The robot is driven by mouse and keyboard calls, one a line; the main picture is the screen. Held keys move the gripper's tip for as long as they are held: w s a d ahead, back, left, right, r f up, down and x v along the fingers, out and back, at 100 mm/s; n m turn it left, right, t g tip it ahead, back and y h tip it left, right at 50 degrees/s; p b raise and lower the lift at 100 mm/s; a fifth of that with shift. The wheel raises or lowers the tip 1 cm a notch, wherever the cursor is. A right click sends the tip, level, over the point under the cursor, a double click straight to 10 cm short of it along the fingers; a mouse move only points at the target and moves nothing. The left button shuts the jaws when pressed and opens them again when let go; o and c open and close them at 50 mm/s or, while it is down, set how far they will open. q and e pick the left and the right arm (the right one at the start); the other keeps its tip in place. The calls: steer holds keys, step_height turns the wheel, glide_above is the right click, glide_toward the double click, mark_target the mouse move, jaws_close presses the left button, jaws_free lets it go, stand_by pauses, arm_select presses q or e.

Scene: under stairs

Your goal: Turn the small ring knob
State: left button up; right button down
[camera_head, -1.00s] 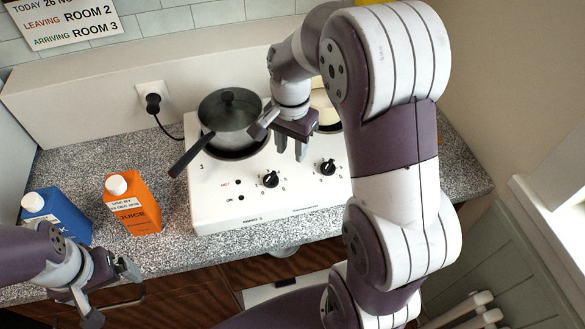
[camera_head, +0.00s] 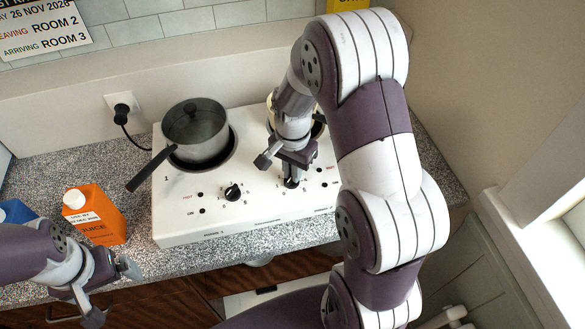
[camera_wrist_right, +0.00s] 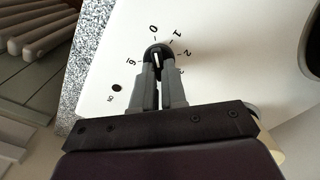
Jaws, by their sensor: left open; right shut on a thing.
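The white two-ring hotplate (camera_head: 185,222) stands on the speckled counter. Its right black knob (camera_head: 291,182) is in my right gripper (camera_head: 289,174), whose fingers are shut on it. In the right wrist view the knob (camera_wrist_right: 157,50) sits between the fingertips (camera_wrist_right: 158,72), with its white mark towards 0. Numbers surround it. The left knob (camera_head: 233,192) is free. The right ring is mostly hidden behind my right arm, so I cannot judge its size. My left gripper (camera_head: 112,290) is open and empty at lower left, in front of the counter.
A lidded dark pot (camera_head: 194,132) stands on the left ring, its handle pointing front-left. An orange juice carton (camera_head: 97,215) and a blue carton (camera_head: 14,212) stand left of the hotplate. A plugged-in cord (camera_head: 128,135) runs behind. A wall is at the right.

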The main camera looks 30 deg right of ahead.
steer(key=shift+m, duration=0.3)
steer(key=shift+s+r+m+p, duration=0.15)
steer(key=shift+m+p, duration=0.5)
steer(key=shift+m, duration=0.55)
steer(key=m+p, duration=0.1)
steer(key=m, duration=0.4)
steer(key=shift+m+p, duration=0.3)
steer(key=m+p, duration=0.1)
steer(key=m, duration=0.3)
steer(key=shift+s, duration=0.15)
steer(key=shift+a+m+p, duration=0.1)
steer(key=shift+m+p, duration=0.5)
steer(key=shift+m, duration=2.2)
steer(key=c, duration=1.2)
jaws_free()
